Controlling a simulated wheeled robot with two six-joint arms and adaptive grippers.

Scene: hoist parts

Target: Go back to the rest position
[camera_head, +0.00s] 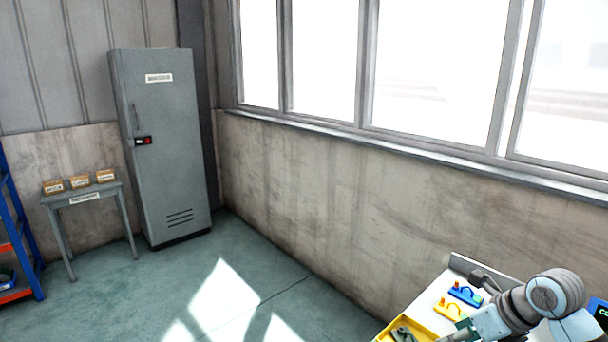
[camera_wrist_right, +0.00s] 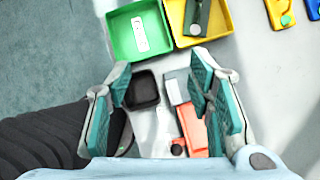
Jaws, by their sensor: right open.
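My right gripper (camera_wrist_right: 160,78) shows in the right wrist view with its two teal fingers spread wide and nothing between their tips. It hangs above a pale worktop. Behind and below the fingers are a small black tray-like box (camera_wrist_right: 142,90) and an orange and grey item (camera_wrist_right: 192,128), partly hidden by the right finger. My left gripper is in neither view.
A green bin (camera_wrist_right: 122,42) and a yellow bin (camera_wrist_right: 226,24) holding a dark grey part (camera_wrist_right: 197,16) stand side by side. Blue (camera_head: 465,294) and yellow (camera_head: 449,310) parts lie on the bench (camera_head: 427,301). A locker (camera_head: 165,150) and small table (camera_head: 80,195) stand across open floor.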

